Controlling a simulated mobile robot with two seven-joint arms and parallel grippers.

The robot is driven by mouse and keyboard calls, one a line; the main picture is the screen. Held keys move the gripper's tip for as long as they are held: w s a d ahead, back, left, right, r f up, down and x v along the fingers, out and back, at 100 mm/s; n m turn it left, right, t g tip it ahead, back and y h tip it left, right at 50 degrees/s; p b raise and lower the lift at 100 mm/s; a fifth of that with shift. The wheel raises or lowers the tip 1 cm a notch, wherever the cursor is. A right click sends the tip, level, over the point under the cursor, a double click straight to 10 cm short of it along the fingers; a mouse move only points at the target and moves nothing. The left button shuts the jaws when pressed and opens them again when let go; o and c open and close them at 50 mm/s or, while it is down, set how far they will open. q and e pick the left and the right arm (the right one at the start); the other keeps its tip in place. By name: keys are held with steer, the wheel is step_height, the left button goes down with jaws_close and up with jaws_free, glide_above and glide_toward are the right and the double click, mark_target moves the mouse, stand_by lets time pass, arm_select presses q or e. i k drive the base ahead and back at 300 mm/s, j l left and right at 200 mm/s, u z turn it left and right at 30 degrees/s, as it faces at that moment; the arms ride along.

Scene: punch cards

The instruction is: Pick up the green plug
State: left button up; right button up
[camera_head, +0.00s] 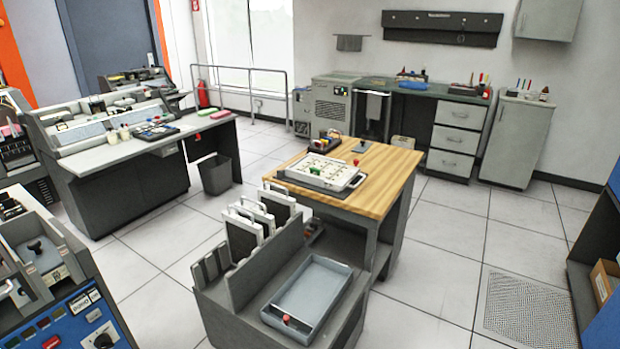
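A wooden-topped table (383,184) stands near the middle of the camera_head view. Neither of my grippers is in view.
A grey rack (236,285) with upright panels and a shallow grey tray (327,280) stand before the table. A long desk (150,157) with machines is at left, a bin (215,175) beside it. A blue-fronted console is at lower left. Tiled floor is open at right.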

mark_target(312, 169)
steer(key=i+l+u, duration=0.1)
steer(key=i+l, duration=0.2)
steer(key=i+l+u, duration=0.1)
steer(key=i+l, duration=0.15)
steer(key=i+l+u, duration=0.1)
steer(key=i+l, duration=0.15)
steer(key=l, duration=0.15)
steer(key=i+l, duration=0.25)
steer(key=i+l+u, duration=0.15)
steer(key=l, duration=0.3)
steer(key=i+l+u, duration=0.1)
steer(key=i+l, duration=0.25)
steer(key=i+l+u, duration=0.1)
steer(key=l, duration=0.35)
steer(key=i+l+u, duration=0.1)
steer(key=i+l, duration=0.2)
steer(key=l, duration=0.1)
